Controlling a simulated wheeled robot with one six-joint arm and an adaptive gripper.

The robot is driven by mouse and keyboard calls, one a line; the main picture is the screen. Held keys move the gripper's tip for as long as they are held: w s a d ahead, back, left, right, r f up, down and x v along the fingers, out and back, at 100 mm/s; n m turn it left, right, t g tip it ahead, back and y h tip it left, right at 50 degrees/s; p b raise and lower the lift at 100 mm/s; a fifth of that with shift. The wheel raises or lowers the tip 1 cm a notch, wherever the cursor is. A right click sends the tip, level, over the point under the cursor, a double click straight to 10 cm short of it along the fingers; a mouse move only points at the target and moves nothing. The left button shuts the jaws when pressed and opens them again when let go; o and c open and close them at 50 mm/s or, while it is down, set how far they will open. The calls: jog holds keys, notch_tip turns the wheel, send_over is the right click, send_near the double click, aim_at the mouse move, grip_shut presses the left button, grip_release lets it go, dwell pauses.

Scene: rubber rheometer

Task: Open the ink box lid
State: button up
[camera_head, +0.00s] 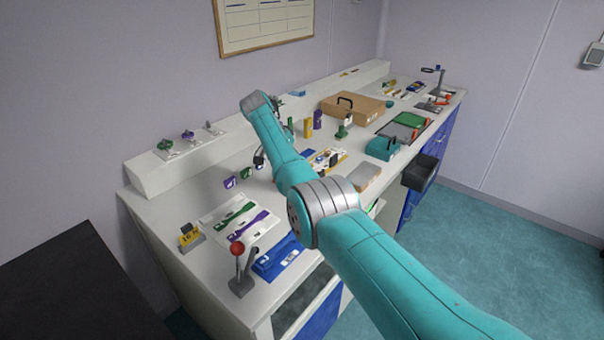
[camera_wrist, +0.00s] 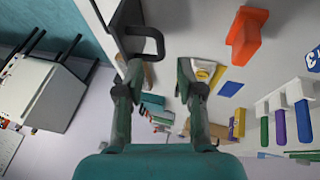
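No box is clearly marked as the ink box. A tan box (camera_head: 350,108) with a black handle on its closed top stands towards the back of the bench in the head view. A smaller teal box (camera_head: 380,149) with a dark handle sits at the bench's front edge. My gripper (camera_wrist: 161,72) is open in the wrist view, its two dark fingers well apart with nothing between their tips. A black loop handle (camera_wrist: 148,42) shows just beyond the left finger; I cannot tell which box it belongs to.
The white bench (camera_head: 190,205) is crowded with small tools. A lever with a red knob (camera_head: 237,249) stands at the near end. A black bin (camera_head: 420,172) hangs at the front. An orange block (camera_wrist: 246,35) lies right of my gripper in the wrist view.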

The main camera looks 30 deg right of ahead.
jog(key=v, duration=0.4)
jog(key=shift+a+r, duration=0.15)
jog(key=shift+r, duration=0.2)
